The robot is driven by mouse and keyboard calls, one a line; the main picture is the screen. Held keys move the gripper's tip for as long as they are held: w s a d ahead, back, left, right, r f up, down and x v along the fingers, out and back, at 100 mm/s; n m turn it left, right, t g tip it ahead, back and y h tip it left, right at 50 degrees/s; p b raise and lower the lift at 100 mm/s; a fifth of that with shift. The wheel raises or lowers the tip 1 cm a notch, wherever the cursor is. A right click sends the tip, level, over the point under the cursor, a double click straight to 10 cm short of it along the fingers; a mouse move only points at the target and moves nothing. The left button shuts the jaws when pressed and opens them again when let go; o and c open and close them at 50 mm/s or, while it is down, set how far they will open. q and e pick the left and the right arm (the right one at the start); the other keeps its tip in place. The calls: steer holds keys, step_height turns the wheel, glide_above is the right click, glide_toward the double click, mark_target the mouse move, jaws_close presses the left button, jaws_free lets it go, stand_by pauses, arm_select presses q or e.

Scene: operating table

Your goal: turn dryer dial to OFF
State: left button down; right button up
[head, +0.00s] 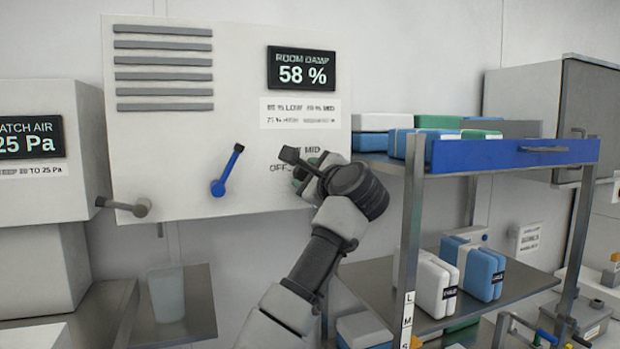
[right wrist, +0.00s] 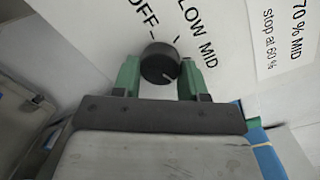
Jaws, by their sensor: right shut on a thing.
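The dryer dial (right wrist: 160,63) is a round black knob on the white dryer panel (head: 200,130). In the right wrist view it sits between the two green fingers of my right gripper (right wrist: 158,80), which is shut on it. A pale mark shows on the dial's face, toward its lower right. The printed words OFF, LOW and MID stand around it, with short tick lines. I cannot tell which setting the mark meets. In the head view my right gripper (head: 305,172) covers most of the dial. My left gripper is not in view.
A blue lever (head: 227,170) and a grey lever (head: 125,208) stick out of the dryer box. A display (head: 301,68) above reads 58 %. A shelf rack with a blue edge (head: 500,154) stands close to the right of my arm, with packs on it.

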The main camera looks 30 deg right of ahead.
steer(key=n+h+b, duration=0.1)
steer(key=n, duration=0.7)
steer(key=n+g+b, duration=0.1)
steer(key=n, duration=0.6)
steer(key=n+h+b, duration=0.1)
steer(key=n+b, duration=0.1)
steer(key=n, duration=0.6)
steer(key=shift+w+a+r+n+g+h, duration=0.1)
steer(key=shift+a+r+n+g+h, duration=0.1)
steer(key=shift+a+n+g+h, duration=0.1)
steer(key=shift+n, duration=1.8)
steer(key=shift+a, duration=0.1)
steer(key=o, duration=0.9)
